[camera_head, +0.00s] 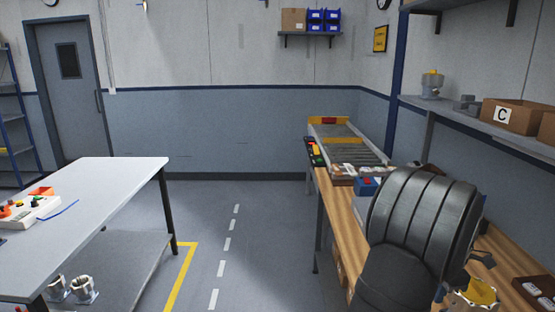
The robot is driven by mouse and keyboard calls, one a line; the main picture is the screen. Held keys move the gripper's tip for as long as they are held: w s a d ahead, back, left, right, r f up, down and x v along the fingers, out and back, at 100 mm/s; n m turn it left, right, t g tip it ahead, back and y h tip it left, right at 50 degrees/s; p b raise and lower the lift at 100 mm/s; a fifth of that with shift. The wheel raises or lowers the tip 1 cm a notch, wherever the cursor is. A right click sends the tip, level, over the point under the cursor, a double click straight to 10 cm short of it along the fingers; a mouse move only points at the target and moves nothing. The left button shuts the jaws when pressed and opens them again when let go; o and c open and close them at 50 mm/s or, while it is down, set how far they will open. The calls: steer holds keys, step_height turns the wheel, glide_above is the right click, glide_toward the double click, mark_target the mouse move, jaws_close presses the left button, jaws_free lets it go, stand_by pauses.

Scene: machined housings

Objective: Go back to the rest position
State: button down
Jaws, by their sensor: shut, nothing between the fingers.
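My arm (420,220) shows as a large dark ribbed link at the lower right, in front of the wooden workbench (340,213). I cannot make out my gripper; it seems hidden behind the arm link or outside the picture. A part with a yellow top (481,291) shows at the lower right edge of the arm, partly cut off by the picture's bottom. Nothing is seen held.
A conveyor (350,146) stands at the bench's far end. A shelf at right holds a carton marked C (520,118). The floor between is clear.

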steer(key=d+f, duration=0.3)
steer(key=f, duration=0.1)
steer(key=shift+d+f, duration=0.25)
steer(key=shift+d, duration=0.15)
steer(key=shift+a+r, duration=0.1)
steer(key=shift+a, duration=0.65)
